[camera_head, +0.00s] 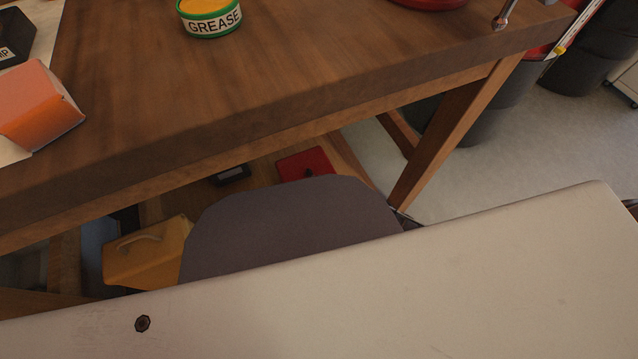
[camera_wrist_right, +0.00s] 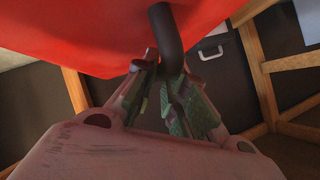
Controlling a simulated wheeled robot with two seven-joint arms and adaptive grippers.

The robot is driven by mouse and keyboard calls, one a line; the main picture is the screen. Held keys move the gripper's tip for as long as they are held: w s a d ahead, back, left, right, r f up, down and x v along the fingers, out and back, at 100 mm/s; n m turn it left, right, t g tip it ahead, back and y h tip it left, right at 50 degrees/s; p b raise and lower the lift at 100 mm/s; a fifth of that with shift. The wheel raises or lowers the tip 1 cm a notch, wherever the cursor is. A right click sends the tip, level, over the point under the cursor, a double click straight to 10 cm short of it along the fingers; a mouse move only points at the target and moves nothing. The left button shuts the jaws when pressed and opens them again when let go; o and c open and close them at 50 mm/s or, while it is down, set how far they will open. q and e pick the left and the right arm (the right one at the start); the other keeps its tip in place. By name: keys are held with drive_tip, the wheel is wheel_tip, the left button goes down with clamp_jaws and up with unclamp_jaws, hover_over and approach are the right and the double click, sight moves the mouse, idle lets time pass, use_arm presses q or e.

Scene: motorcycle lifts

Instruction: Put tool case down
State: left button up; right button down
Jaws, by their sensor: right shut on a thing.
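The red tool case (camera_wrist_right: 75,35) fills the top of the right wrist view, with its dark curved handle (camera_wrist_right: 166,35) hanging into view. My right gripper (camera_wrist_right: 167,70) is shut on this handle, its green-grey fingers on both sides of it. Most of the case lies outside the view, and I cannot see what, if anything, it rests on. In the head view a red thing with a small dark part (camera_head: 305,163) shows under the workbench; I cannot tell if it is the same case. My right gripper is hidden in the head view. My left gripper is not in view.
A wooden workbench (camera_head: 250,90) carries a grease tin (camera_head: 210,17) and an orange box (camera_head: 38,108). Under it are a yellow case (camera_head: 150,255) and a small black item (camera_head: 230,175). Wooden legs and a dark cabinet with a pale handle (camera_wrist_right: 211,48) stand near the right gripper.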

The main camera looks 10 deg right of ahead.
drive_tip(key=shift+w+f, duration=0.1)
drive_tip(key=shift+w, duration=0.05)
idle(0.5)
drive_tip(key=c, duration=1.4)
unclamp_jaws()
drive_tip(key=shift+s+d+f, duration=0.1)
drive_tip(key=shift+s+f, duration=0.15)
drive_tip(key=shift+f, duration=0.15)
drive_tip(key=shift+r+v, duration=0.1)
drive_tip(key=shift+v, duration=2.85)
drive_tip(key=shift+r+v, duration=0.15)
drive_tip(key=shift+v, duration=2.8)
drive_tip(key=shift+w, duration=0.1)
